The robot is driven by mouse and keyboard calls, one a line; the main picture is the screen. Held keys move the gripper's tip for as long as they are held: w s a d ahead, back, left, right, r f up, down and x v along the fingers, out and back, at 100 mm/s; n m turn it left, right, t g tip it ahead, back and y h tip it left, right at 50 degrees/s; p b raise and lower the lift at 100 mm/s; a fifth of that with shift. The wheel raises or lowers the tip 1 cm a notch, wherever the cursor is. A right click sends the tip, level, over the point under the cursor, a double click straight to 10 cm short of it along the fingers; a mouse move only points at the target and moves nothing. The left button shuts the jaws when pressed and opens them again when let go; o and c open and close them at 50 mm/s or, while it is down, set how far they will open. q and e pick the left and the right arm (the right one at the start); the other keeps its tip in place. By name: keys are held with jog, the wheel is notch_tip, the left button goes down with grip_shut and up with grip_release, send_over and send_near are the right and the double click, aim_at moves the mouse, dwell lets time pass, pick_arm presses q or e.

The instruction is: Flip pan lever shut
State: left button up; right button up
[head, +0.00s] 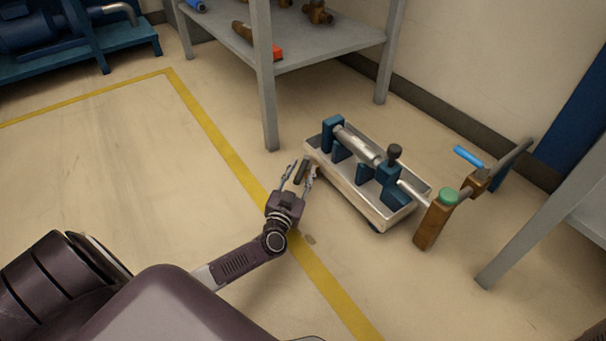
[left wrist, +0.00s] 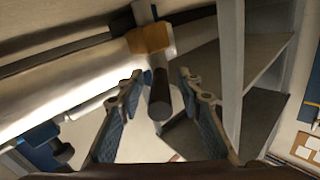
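The pan (head: 350,192) is a cream tray on the floor, with blue stands and a grey pipe-like meter (head: 358,144) above it. A dark lever (head: 302,170) sticks out at the tray's left end. In the left wrist view the lever (left wrist: 159,98) is a dark rod, with a yellow-brown fitting (left wrist: 150,39) behind its far end. My left gripper (head: 299,174) is at that end of the tray. Its fingers (left wrist: 158,96) are spread, one on each side of the lever, with gaps visible. My right gripper is not in view.
A grey shelf rack (head: 330,50) stands behind the tray, with a leg close to its left end. A brown valve post with a green top (head: 435,220) stands at the tray's right end. Another grey rack (head: 540,215) is at right. Open floor lies left.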

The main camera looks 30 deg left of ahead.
pick_arm(q)
jog(key=shift+w+a, duration=0.15)
jog(key=shift+w, duration=0.4)
grip_shut()
